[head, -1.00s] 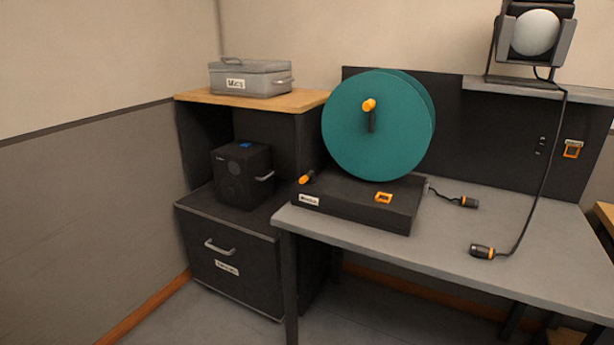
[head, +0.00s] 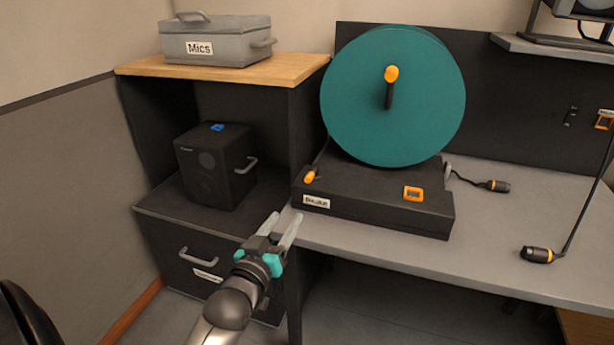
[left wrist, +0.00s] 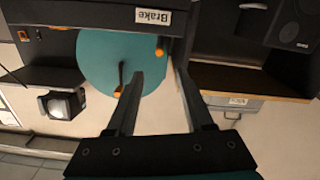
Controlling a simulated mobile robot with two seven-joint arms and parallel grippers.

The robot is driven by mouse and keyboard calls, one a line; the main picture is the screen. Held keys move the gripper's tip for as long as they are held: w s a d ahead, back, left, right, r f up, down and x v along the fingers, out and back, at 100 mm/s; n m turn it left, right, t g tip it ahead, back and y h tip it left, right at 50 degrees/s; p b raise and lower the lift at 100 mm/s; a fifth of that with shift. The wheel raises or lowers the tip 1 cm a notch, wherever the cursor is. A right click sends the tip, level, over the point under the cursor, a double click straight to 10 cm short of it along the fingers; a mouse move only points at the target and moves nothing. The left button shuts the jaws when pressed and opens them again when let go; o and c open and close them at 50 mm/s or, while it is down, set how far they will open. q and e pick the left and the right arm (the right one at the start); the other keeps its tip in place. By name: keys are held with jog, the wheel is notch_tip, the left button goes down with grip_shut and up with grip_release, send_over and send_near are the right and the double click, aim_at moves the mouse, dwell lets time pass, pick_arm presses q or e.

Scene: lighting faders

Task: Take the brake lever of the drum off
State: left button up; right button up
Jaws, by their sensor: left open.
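The teal drum (head: 400,120) stands upright on a black base (head: 380,205) at the left end of the grey table. The brake lever (head: 311,175), a dark bar with an orange tip, sits at the base's left front corner, above a white label. In the left wrist view, which is upside down, the label (left wrist: 153,17) reads "Brake" and the orange tip (left wrist: 159,52) shows between the fingers' lines. My left gripper (head: 283,219) is open and empty, in front of and below the lever, apart from it. My right gripper is not in view.
A crank handle (head: 391,75) sticks out of the drum's face. An orange-framed switch (head: 413,194) is on the base. Left stands a cabinet (head: 225,70) with a black speaker (head: 215,165) and a "Mics" case (head: 215,42). Cable connectors (head: 537,255) lie on the table's right.

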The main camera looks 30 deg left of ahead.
pick_arm(q)
jog(key=b, duration=0.4)
send_near(308, 179)
jog(key=x, duration=0.7)
jog(key=shift+w+a+f, duration=0.1)
jog(key=shift+f, duration=0.2)
jog(key=shift+b+x, duration=0.4)
jog(key=shift+x, duration=0.95)
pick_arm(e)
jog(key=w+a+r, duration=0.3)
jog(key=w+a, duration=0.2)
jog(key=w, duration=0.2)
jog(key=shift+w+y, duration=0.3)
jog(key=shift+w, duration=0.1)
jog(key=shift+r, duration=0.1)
pick_arm(q)
jog(key=shift+c, duration=0.2)
grip_shut()
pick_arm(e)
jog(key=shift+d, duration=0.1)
